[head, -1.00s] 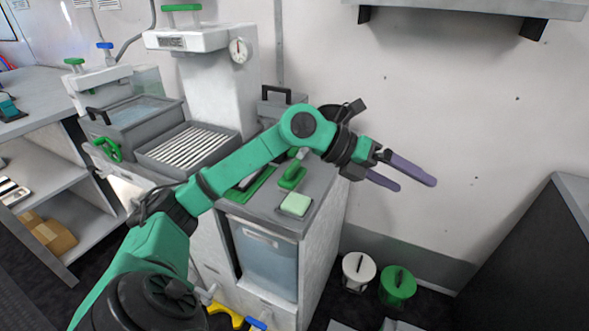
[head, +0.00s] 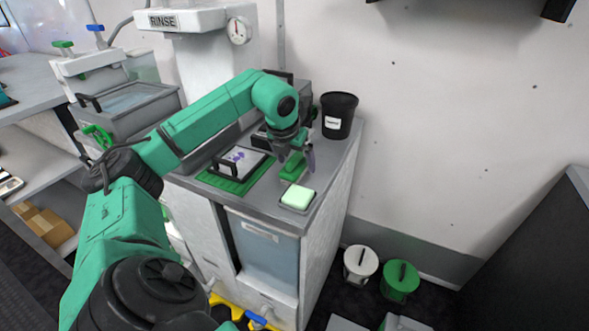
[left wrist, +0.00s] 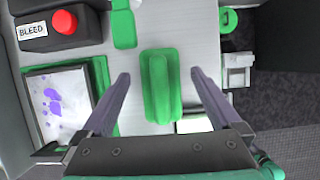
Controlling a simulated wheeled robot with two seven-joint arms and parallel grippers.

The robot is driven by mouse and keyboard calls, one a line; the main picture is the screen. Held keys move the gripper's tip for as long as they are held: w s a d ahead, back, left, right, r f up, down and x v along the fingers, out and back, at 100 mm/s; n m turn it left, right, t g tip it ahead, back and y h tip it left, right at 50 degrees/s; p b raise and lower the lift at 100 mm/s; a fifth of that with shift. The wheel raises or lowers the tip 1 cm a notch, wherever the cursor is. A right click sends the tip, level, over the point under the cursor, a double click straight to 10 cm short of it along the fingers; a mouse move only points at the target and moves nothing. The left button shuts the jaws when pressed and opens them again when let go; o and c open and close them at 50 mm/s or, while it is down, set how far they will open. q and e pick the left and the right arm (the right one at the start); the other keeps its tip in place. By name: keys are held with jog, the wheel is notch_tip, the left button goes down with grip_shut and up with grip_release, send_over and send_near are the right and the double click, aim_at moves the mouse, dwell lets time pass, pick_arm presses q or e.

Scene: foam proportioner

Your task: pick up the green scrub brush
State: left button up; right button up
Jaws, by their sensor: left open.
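The green scrub brush (head: 293,166) lies on the grey counter top (head: 335,158), between a green mat and a pale green block. In the left wrist view the brush (left wrist: 161,86) is a green oblong with a raised lengthwise ridge, in the middle of the picture. My left gripper (head: 296,157) points down at the brush and partly covers it in the head view. In the left wrist view its open fingers (left wrist: 160,76) appear on either side of the brush, with gaps on both sides. Its exact height above the brush is unclear. My right gripper is not in view.
A pale green block (head: 297,196) sits near the counter's front edge. A framed panel with purple spots (head: 240,163) lies on a green mat at left. A black bucket (head: 338,115) stands behind. A box with a red button (left wrist: 64,22) is marked BLEED.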

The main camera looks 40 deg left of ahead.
pick_arm(q)
jog(key=shift+w+f, duration=0.25)
jog(key=shift+f, duration=0.3)
jog(key=shift+w+a+f, duration=0.1)
jog(key=shift+f, duration=0.05)
jog(key=c, duration=1.5)
jog(key=shift+o, duration=0.2)
jog(key=shift+r, duration=0.55)
jog(key=a+b, duration=0.1)
jog(key=a, duration=0.1)
jog(key=s+a+b, duration=0.1)
jog(key=a, duration=0.1)
jog(key=s+a+b, duration=0.1)
jog(key=a, duration=0.2)
jog(key=shift+s+a+f, duration=0.1)
jog(key=shift+s+f, duration=0.05)
jog(key=shift+s, duration=0.05)
notch_tip(320, 180, up, 14)
jog(key=p, duration=0.8)
jog(key=shift+a, duration=0.2)
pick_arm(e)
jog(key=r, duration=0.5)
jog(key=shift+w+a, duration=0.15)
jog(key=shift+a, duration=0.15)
